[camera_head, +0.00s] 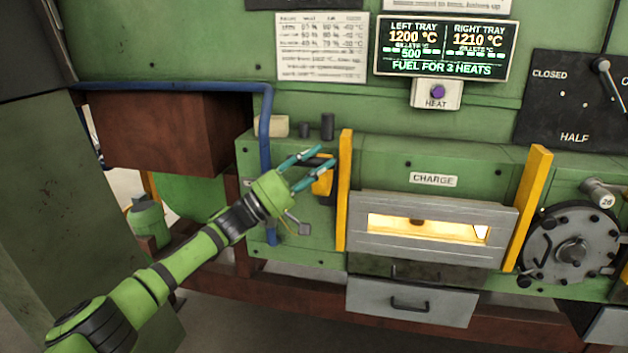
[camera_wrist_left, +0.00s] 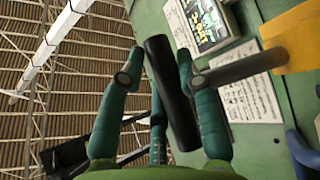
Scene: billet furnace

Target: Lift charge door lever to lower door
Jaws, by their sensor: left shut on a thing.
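The charge door lever's black grip (camera_wrist_left: 172,92) lies between the teal fingers of my left gripper (camera_head: 312,168) in the left wrist view. A grey rod (camera_wrist_left: 240,68) and a yellow part (camera_wrist_left: 292,42) are beside it. In the head view the fingers are shut around the lever, left of the yellow upright, and hide most of the grip. The yellow part (camera_head: 322,184) shows just below the fingers. The charge door (camera_head: 432,201) is a grey panel under the CHARGE label, with a bright glowing window (camera_head: 425,228). My right gripper is not in view.
Yellow uprights (camera_head: 345,190) and (camera_head: 534,200) flank the door. A blue pipe (camera_head: 265,150) runs down left of the lever. The display (camera_head: 441,48) is above.

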